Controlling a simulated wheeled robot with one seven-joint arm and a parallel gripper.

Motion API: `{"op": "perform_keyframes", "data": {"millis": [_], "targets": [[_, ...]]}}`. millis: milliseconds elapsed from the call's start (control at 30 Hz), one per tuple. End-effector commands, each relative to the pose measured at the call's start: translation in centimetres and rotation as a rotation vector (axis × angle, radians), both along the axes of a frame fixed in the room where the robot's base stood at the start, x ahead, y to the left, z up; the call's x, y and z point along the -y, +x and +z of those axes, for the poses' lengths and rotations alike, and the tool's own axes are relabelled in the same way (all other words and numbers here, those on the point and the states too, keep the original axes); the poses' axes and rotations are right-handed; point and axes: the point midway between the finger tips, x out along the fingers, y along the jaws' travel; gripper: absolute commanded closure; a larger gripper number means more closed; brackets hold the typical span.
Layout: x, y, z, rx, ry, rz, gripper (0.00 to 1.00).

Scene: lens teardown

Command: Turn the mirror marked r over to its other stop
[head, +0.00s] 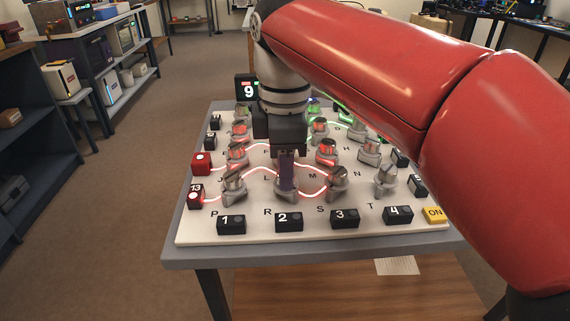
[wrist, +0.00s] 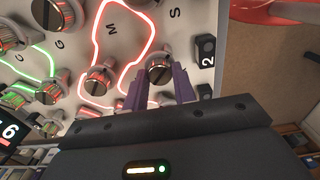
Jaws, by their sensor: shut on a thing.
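The mirror marked r (wrist: 159,72) is a round grey mount with a copper-tinted part on top. It stands in the front row of the white board (head: 200,232), by the printed letter R (head: 267,212). My gripper (head: 287,188) points down over it, and its purple fingers hide most of it in the head view. In the wrist view my gripper (wrist: 160,82) has one finger on each side of the mirror and is shut on it. The mirror's stops cannot be made out.
Neighbouring mirrors stand close by, at left (head: 234,186) and right (head: 338,183). Black blocks numbered 1 to 4 line the front edge, with block 2 (head: 289,222) near my gripper. A yellow ON block (head: 435,214) sits at the front right corner. Red and green light lines cross the board.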

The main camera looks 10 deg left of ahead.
Motion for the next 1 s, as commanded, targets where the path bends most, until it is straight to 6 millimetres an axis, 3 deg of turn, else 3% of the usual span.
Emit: {"op": "perform_keyframes", "data": {"millis": [33,67,233,567,1000], "targets": [[-0.1,0.0,0.1,0.003,0.003,0.002,0.96],[-0.1,0.0,0.1,0.003,0.003,0.002,0.72],[0.0,0.0,0.1,0.002,0.001,0.001,0.51],[-0.1,0.0,0.4,0.003,0.002,0.0,0.51],[-0.1,0.1,6.9,0.002,0.003,0.002,0.51]]}}
